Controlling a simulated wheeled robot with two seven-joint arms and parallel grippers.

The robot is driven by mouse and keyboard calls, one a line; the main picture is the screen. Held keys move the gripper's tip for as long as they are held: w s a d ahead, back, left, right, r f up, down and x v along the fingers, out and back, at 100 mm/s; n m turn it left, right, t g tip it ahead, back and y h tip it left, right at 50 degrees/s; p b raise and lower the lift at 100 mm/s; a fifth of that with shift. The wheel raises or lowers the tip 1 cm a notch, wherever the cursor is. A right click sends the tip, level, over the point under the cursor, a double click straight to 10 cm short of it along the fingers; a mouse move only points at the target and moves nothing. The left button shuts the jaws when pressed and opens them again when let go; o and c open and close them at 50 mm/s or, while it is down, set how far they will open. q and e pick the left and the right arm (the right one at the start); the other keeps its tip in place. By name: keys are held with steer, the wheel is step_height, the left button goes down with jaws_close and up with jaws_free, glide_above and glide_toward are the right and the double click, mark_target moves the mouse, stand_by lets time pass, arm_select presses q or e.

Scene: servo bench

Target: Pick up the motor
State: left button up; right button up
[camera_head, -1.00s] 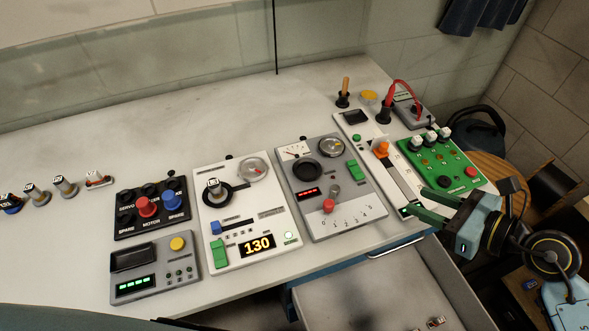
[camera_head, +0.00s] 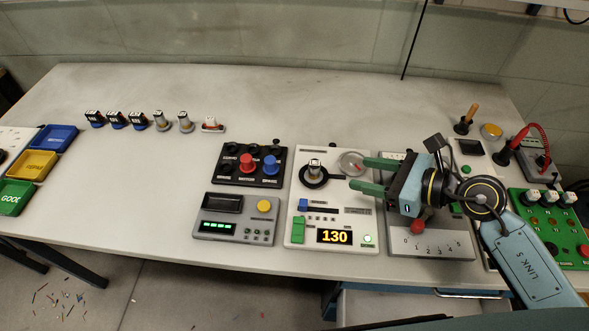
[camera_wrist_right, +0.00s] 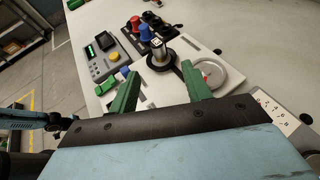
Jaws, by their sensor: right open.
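A short silver motor (camera_head: 315,169) with a white marked top stands upright in a black ring on the white test panel (camera_head: 299,232). It also shows in the right wrist view (camera_wrist_right: 159,53), ahead of and between the fingers. My right gripper (camera_head: 360,174) is open and empty, its green fingers pointing left at the motor from its right side, with a gap between. The same gripper (camera_wrist_right: 160,88) shows both fingers apart in the wrist view. My left gripper does not show clearly in either view.
A dial gauge (camera_head: 351,163) stands just right of the motor. A black panel with red and blue knobs (camera_head: 259,164) is on the left. Several small parts (camera_head: 161,121) stand in a row behind. Coloured trays (camera_head: 31,166) are at far left. The bench between is clear.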

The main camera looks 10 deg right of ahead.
glide_toward(315, 163)
steer(key=x, duration=0.5)
steer(key=shift+d+f, duration=0.25)
steer(key=shift+f, duration=0.1)
steer(key=shift+x, duration=2.75)
steer(key=shift+s+a+r, duration=0.1)
steer(key=shift+a+r, duration=0.05)
jaws_close()
